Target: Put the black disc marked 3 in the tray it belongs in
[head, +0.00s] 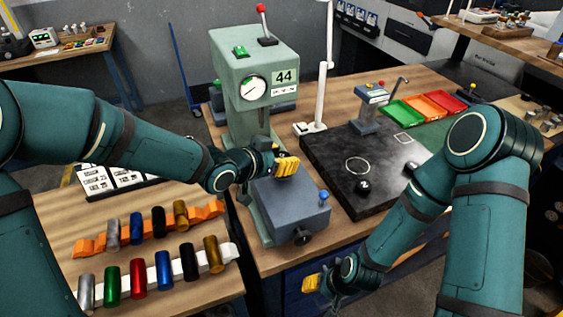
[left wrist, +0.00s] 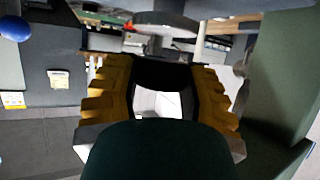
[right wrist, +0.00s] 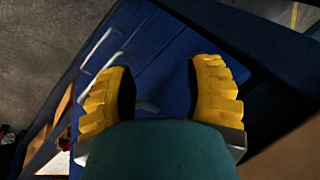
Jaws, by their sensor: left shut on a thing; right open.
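My left gripper (head: 287,166) is above the grey block with a blue knob (head: 290,208), in front of the green machine's column. It is shut on a dark piece (left wrist: 162,73), which spans between the yellow fingers in the left wrist view. This looks like the black disc, but no number shows on it. The green tray (head: 402,113), orange tray (head: 423,104) and red tray (head: 444,97) lie in a row at the back right of the bench. My right gripper (head: 325,283) is open and empty, low in front of the bench's blue drawers.
The green machine (head: 254,60) with a dial and a display reading 44 stands behind my left gripper. Racks of coloured cylinders (head: 205,262) are at left.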

